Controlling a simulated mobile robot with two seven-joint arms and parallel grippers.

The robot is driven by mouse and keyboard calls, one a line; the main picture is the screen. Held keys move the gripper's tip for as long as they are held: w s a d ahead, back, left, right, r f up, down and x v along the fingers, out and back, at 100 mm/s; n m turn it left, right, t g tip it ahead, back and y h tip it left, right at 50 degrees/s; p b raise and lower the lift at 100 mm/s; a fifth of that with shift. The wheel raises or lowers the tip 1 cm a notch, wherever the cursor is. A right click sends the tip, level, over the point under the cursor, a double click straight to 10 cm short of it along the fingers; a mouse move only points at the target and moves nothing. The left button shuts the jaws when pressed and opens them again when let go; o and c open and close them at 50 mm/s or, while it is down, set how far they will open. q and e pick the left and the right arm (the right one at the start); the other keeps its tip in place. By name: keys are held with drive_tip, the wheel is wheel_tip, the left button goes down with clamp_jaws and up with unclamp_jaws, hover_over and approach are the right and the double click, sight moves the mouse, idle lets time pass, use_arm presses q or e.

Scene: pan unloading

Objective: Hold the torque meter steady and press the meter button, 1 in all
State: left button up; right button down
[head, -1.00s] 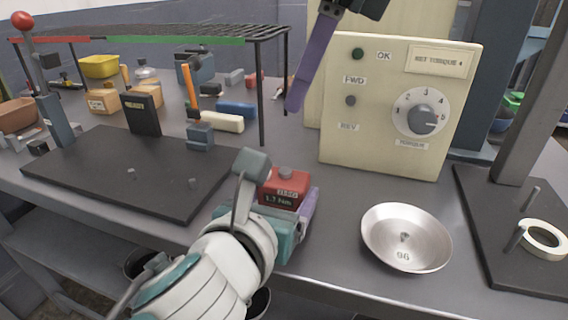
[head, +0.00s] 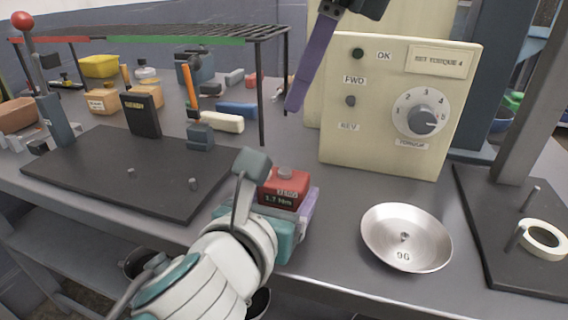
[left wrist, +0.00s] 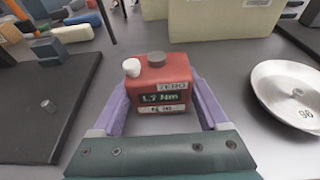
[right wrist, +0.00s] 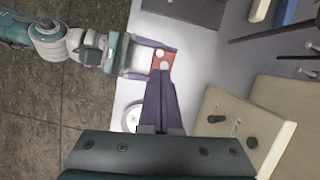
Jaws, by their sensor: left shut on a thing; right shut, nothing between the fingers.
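The red torque meter (head: 284,184) stands upright on the bench near its front edge. My left gripper (head: 282,207) is shut around the meter, one purple finger on each side. My right gripper (head: 294,106) is shut and empty, pointing down, above and behind the meter and apart from it. In the right wrist view its fingertips (right wrist: 162,75) overlap the meter's lower edge.
A cream control panel (head: 390,150) with a dial stands behind and right of the meter. A metal dish (head: 406,222) marked 96 lies to its right. A dark plate (head: 120,165) with pegs lies left, and a wire rack (head: 200,37) stands behind.

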idle(0.4)
drive_tip(key=a+n+t+y, duration=0.1)
drive_tip(key=a+r+n+t+y, duration=0.1)
drive_tip(key=t, duration=0.1)
drive_tip(key=a+n+t+y, duration=0.1)
drive_tip(key=t, duration=0.1)
drive_tip(key=shift+w+r+n, duration=0.1)
drive_tip(key=shift+r+n, duration=0.2)
drive_tip(key=shift+r, duration=0.1)
hover_over(275, 180)
drive_tip(key=shift+f, duration=4.45)
drive_tip(key=shift+f, duration=0.4)
